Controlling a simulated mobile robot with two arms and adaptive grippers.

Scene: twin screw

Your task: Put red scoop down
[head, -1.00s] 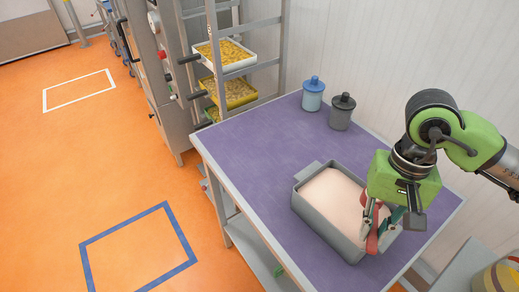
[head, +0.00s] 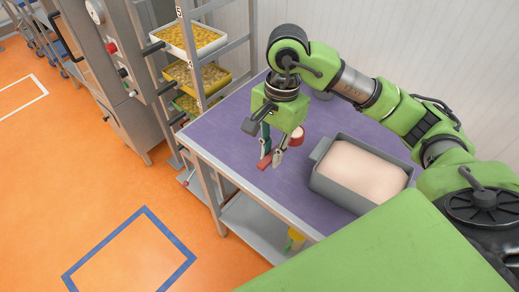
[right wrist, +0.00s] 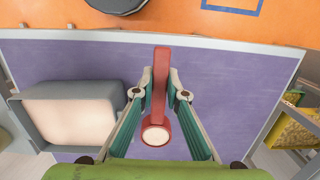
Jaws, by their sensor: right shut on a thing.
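The red scoop (right wrist: 160,80) is between the fingers of my right gripper (right wrist: 160,90), which is shut on its handle. In the right wrist view its round cup, with pale contents, is toward the bottom. In the head view the scoop (head: 297,136) is over the purple table top, left of the grey bin, partly hidden by my right gripper (head: 271,158). I cannot tell whether the scoop touches the table. My left gripper is not in view.
A grey bin (head: 322,187) of pale powder stands on the purple table (head: 228,131). A rack with trays of yellow pieces (head: 188,38) stands beyond the table's left end. The purple surface around the scoop is clear.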

